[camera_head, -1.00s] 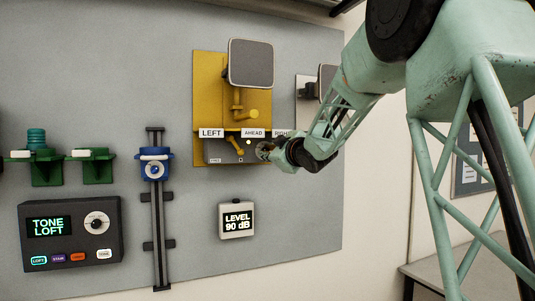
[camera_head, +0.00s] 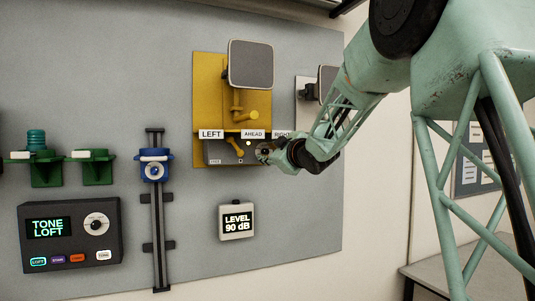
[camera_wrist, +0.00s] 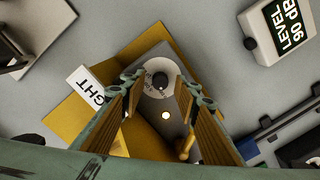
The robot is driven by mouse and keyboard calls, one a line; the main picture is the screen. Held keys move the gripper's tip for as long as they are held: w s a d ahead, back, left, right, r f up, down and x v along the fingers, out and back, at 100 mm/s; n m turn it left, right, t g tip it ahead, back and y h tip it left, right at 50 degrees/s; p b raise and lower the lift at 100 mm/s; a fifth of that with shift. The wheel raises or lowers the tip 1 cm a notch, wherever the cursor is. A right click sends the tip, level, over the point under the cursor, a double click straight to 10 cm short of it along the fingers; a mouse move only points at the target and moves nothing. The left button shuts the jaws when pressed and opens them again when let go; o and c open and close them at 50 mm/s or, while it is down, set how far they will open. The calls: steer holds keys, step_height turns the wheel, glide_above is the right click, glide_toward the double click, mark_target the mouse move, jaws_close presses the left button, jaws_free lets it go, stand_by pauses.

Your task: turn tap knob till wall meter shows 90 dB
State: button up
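The tap knob (camera_wrist: 160,82) is a small dark knob on a round pale dial. In the wrist view it lies between my gripper's two fingers (camera_wrist: 158,92), with a gap on each side. The fingers are open and hold nothing. In the head view my gripper (camera_head: 275,154) is just right of the dial (camera_head: 263,150), which sits on a grey box below the yellow bracket.
A yellow bracket (camera_head: 206,88) carries a grey speaker (camera_head: 251,64) above the knob, with LEFT, AHEAD and RIGHT labels. A yellow lever (camera_head: 234,146) is left of the knob. The TONE LOFT box (camera_head: 70,260) and a blue slider (camera_head: 154,171) are farther left.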

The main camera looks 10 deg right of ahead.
steer(key=v, duration=1.1)
steer(key=shift+s, duration=0.1)
stand_by(0.6)
steer(key=s+d+f+m+g+h, duration=0.1)
steer(key=s+f+m+g+h, duration=0.2)
steer(key=s, duration=0.6)
steer(key=s+d+f+m+g, duration=0.1)
steer(key=s+d+f+m, duration=0.1)
steer(key=s+f, duration=0.5)
steer(key=s+d+f+m+g+h, duration=0.1)
steer(key=s+f+m+g+h, duration=0.15)
steer(key=s, duration=0.85)
steer(key=s+a+f+m+g, duration=0.1)
steer(key=s+f, duration=0.4)
steer(key=s, duration=0.7)
steer(key=s+a+f+m+g+y, duration=0.1)
steer(key=s+a+f+g, duration=0.2)
steer(key=s, duration=1)
steer(key=s+a+f+m+g+y, duration=0.1)
steer(key=s+a+f+m+g, duration=0.1)
steer(key=s+f, duration=0.6)
steer(key=s, duration=0.4)
steer(key=shift+s+a+f+g, duration=0.2)
steer(key=shift+a+f+g, duration=0.05)
steer(key=shift+a+g, duration=0.1)
